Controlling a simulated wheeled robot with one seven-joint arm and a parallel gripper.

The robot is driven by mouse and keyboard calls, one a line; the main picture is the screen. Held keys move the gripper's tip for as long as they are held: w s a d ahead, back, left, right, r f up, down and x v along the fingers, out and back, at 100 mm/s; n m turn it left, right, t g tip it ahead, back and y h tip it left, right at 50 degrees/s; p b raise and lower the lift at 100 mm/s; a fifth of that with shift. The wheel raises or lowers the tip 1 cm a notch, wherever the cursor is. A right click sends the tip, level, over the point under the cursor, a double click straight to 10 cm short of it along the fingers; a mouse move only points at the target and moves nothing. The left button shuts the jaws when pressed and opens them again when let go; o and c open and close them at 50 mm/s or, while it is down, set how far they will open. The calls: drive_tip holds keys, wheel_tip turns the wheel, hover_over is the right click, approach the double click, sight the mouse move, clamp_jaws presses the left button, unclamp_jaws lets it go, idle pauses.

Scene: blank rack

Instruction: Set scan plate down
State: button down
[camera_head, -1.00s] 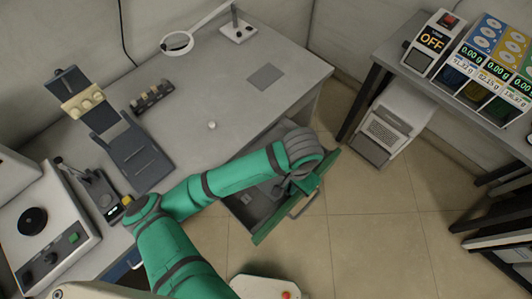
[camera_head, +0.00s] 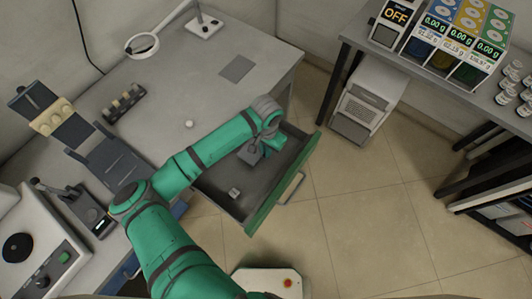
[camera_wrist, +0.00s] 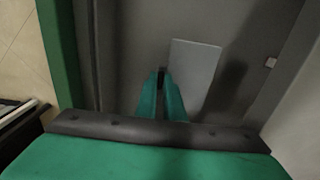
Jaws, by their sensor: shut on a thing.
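My gripper (camera_head: 266,148) is at the open drawer (camera_head: 212,205) under the grey desk, over its far right part. In the wrist view its teal fingers (camera_wrist: 161,78) are close together. A flat light-grey rectangular plate (camera_wrist: 198,72), which looks like the scan plate, shows right at the fingers. My gripper is shut on it, as far as the view shows; the fingers cover the left edge. Whether the plate touches the drawer floor (camera_wrist: 130,45) cannot be told.
A small white block (camera_head: 235,193) lies in the drawer. The green drawer front (camera_head: 283,183) and its handle (camera_head: 291,189) stick out over the floor. The desk top bears a dark square (camera_head: 237,68), a ring lamp (camera_head: 142,45) and a small white ball (camera_head: 189,124).

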drive_tip(key=shift+f, duration=1.45)
drive_tip(key=shift+f, duration=0.15)
drive_tip(key=c, duration=1.9)
unclamp_jaws()
drive_tip(key=shift+o, duration=0.2)
